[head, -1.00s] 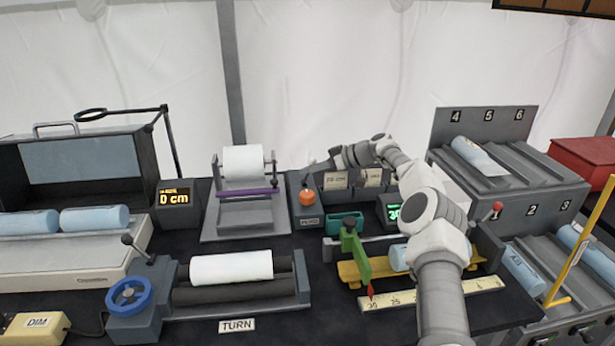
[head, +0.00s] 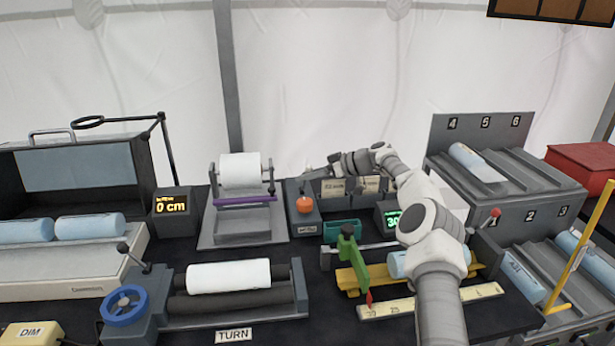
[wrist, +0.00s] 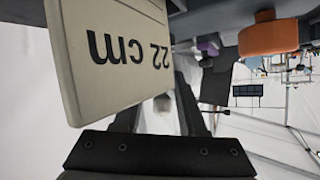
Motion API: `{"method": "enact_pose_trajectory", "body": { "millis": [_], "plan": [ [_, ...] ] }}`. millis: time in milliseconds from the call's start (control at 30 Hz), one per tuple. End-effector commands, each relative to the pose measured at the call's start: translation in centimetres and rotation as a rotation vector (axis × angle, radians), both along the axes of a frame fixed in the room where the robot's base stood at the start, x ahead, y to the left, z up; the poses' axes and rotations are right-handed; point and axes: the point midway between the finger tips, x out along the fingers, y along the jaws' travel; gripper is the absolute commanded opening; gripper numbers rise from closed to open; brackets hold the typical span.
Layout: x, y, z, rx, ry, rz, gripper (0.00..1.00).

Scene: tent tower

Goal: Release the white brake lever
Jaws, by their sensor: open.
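A grey lever with a dark ball knob (head: 122,246) stands above the blue handwheel (head: 125,305) at the left end of the roller stand. Another lever with a red knob (head: 495,212) stands at right, behind my arm. My gripper (head: 312,171) is at the back middle, pointing left above the orange knob (head: 304,205). In the wrist view my gripper (wrist: 160,108) is open, with a "22 cm" card (wrist: 125,55) close to its fingers. I see nothing held.
A white roll (head: 228,275) lies on the roller stand. A roll holder with a purple bar (head: 245,199) stands behind it. A numbered rack (head: 505,170) and yellow bar (head: 580,250) stand at right.

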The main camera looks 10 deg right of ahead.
Motion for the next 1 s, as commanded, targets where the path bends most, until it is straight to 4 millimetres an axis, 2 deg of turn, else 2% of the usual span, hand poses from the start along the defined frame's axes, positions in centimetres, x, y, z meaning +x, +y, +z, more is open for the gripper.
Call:
{"method": "enact_pose_trajectory", "body": {
  "millis": [133, 267, 733, 1000],
  "plan": [
    [-0.1, -0.3, 0.0, -0.001, 0.002, 0.000, 0.41],
    [-0.7, -1.5, 0.5, -0.002, 0.002, -0.001, 0.41],
    [-5.1, -10.4, 5.2, -0.001, 0.000, -0.003, 0.41],
    [-6.7, -13.6, 6.9, 0.000, 0.000, -0.001, 0.41]
  ]
}}
